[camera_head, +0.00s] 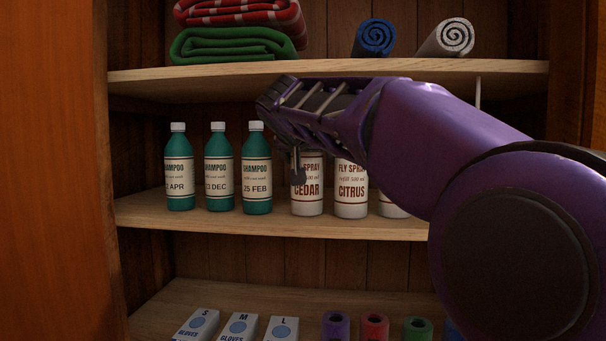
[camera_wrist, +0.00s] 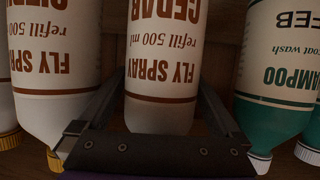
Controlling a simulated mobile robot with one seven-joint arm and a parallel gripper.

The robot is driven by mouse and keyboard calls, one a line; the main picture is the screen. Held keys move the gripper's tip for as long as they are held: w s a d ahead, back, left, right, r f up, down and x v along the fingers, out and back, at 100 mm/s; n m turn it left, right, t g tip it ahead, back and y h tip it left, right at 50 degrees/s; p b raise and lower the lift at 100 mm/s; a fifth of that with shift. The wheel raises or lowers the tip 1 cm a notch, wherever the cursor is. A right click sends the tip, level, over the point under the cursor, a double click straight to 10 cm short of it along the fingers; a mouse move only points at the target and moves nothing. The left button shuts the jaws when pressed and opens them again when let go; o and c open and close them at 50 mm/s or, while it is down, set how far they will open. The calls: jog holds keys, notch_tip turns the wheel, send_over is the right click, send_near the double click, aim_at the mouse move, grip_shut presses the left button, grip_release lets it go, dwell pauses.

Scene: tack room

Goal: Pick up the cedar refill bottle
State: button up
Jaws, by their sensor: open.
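The cedar refill bottle (camera_head: 307,205) is white with red-brown lettering and stands upright on the middle shelf. My gripper hides its top in the head view. The bottle also shows upside down in the wrist view (camera_wrist: 163,70), in the middle, with its shoulder toward my gripper. My gripper (camera_head: 298,170) is in front of the bottle's upper part. In the wrist view my gripper (camera_wrist: 160,100) is open, with one finger on each side of the cedar bottle. I cannot tell whether either finger touches it.
A citrus fly spray bottle (camera_head: 351,205) stands close to the right, with another white bottle (camera_head: 390,208) partly hidden beyond. Green shampoo bottles (camera_head: 257,180) stand to the left. The upper shelf (camera_head: 330,68) is close above my gripper. Glove boxes (camera_head: 240,326) and coloured rolls (camera_head: 374,326) sit below.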

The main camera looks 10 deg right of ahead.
jog(key=shift+w+d+f, duration=0.1)
jog(key=shift+w+f, duration=0.05)
jog(key=shift+w, duration=0.2)
grip_shut()
dwell(0.3)
